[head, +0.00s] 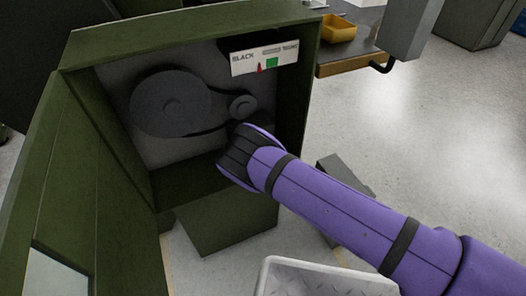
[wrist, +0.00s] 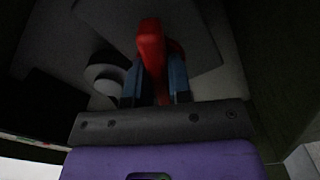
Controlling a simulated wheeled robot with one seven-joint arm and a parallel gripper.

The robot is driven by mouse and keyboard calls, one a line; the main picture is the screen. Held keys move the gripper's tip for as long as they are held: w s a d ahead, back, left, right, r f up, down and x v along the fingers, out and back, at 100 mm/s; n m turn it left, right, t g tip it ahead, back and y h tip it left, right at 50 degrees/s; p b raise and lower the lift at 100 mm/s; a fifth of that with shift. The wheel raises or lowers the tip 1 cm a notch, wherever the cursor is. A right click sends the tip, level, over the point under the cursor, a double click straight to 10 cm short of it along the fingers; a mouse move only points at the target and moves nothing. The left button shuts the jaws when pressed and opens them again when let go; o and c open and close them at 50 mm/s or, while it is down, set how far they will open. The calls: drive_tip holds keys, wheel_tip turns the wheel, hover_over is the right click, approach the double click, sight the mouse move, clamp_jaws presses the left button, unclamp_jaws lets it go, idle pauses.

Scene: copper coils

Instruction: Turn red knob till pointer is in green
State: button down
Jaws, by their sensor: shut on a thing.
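The red knob (wrist: 151,42) shows in the wrist view, between the two fingers of my gripper (wrist: 153,82), which is shut on it. In the head view the knob is hidden behind my gripper (head: 240,140) and purple arm. The gauge plate (head: 265,57) at the top right of the cabinet's inside reads "SLACK" at its left; the word at its right is too small to read surely. Its red pointer (head: 260,67) stands just left of the green patch (head: 272,62), outside it.
The green cabinet (head: 190,30) is open, its door (head: 75,170) swung out at the left. Inside are a large dark pulley (head: 170,103) and a small one (head: 242,105) joined by a belt. A bench with a yellow tray (head: 338,28) stands at the upper right.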

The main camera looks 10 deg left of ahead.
drive_tip(key=m, duration=0.6)
drive_tip(key=shift+m, duration=0.3)
drive_tip(key=m, duration=0.5)
drive_tip(key=shift+s+f+m, duration=0.1)
drive_tip(key=shift+f+m, duration=0.05)
drive_tip(key=shift+m, duration=0.15)
drive_tip(key=shift+a, duration=0.1)
drive_tip(key=c, duration=1)
unclamp_jaws()
drive_tip(key=shift+c, duration=0.2)
drive_tip(key=v, duration=1.1)
